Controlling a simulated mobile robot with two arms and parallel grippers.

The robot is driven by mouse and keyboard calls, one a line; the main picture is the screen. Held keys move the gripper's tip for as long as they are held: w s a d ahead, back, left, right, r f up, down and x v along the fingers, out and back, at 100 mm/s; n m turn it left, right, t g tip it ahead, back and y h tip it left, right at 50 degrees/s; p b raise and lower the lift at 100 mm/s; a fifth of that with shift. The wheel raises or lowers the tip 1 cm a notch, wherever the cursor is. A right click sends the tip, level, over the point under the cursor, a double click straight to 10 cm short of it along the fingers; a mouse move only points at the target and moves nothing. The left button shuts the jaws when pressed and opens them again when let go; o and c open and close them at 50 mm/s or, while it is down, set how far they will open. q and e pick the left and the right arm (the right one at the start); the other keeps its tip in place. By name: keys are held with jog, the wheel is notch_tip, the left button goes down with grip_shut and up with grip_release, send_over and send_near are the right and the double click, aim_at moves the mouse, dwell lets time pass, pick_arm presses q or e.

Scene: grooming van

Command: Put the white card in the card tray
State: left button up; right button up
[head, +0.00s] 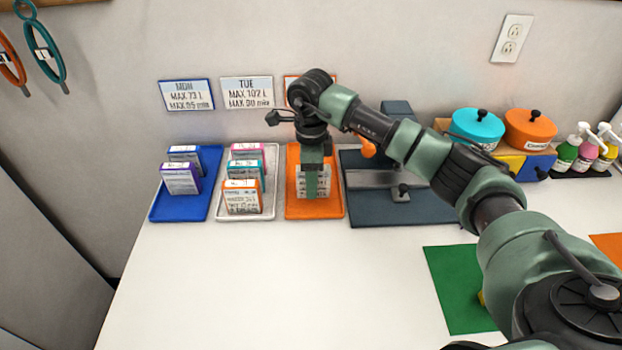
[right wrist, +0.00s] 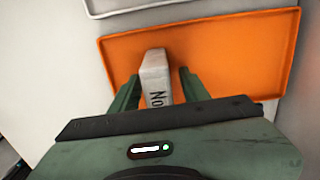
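A white card-like block (right wrist: 155,75) with black lettering, partly hidden, stands in the orange tray (right wrist: 230,50). In the head view the white card (head: 322,182) shows behind my right gripper (head: 312,192), inside the orange tray (head: 315,211). My right gripper also shows in the right wrist view (right wrist: 159,73), pointing down with a finger on each side of the card. A strip of orange shows between the right-hand finger and the card, so the fingers look open around it. No label names the card tray. My left gripper is not in view.
A blue tray (head: 207,200) and a white tray (head: 268,208) with labelled boxes stand to the left. A dark grey stand (head: 385,213) is close on the right. Wall signs (head: 247,92) hang behind. The front left counter is clear.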

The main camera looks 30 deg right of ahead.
jog(key=shift+r, duration=0.1)
jog(key=shift+r, duration=0.55)
notch_tip(320, 180, up, 11)
jog(key=shift+r+b, duration=0.1)
jog(key=shift+b, duration=0.95)
